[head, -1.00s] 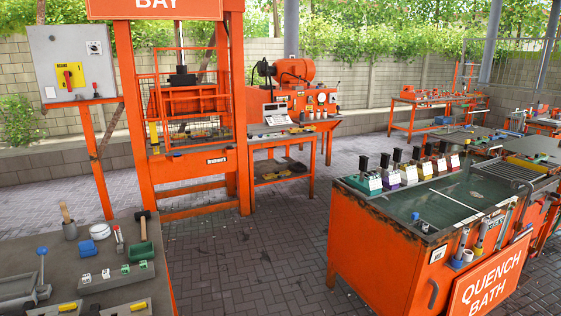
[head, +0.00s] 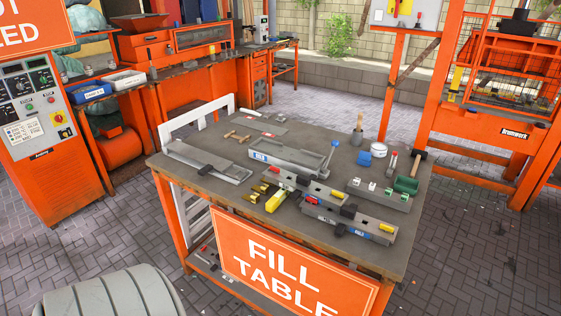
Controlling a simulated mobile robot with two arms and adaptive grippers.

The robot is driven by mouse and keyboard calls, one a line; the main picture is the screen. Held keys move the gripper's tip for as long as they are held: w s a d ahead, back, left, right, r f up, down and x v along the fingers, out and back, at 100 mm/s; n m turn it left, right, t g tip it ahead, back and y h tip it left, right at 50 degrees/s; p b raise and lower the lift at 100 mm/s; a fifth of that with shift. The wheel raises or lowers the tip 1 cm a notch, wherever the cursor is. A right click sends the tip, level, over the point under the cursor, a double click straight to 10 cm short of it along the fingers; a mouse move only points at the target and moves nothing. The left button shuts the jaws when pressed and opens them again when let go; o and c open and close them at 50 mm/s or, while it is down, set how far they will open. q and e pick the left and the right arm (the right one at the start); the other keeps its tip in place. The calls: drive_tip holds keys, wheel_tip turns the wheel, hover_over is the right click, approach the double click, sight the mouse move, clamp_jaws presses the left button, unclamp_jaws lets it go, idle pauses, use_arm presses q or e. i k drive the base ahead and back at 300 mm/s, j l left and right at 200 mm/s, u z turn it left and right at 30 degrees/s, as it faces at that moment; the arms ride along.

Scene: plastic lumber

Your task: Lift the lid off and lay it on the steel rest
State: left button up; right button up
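The fill table (head: 345,258) stands in front of me in the head view. A long flat grey plate (head: 207,160) lies at its left end. Long grey blocks (head: 310,187) with coloured pieces lie toward the front. I cannot tell which piece is the lid or which is the steel rest. Neither of my grippers is in view.
A mallet (head: 411,172), a blue-and-white tub (head: 378,150) and a brush (head: 357,131) stand at the table's right. An orange press (head: 510,115) is at the right, a control cabinet (head: 42,125) at the left. A grey ribbed rounded thing (head: 105,297) fills the bottom left. Paved floor is clear at right.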

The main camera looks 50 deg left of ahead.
sight(303, 183)
drive_tip(key=u, duration=1.35)
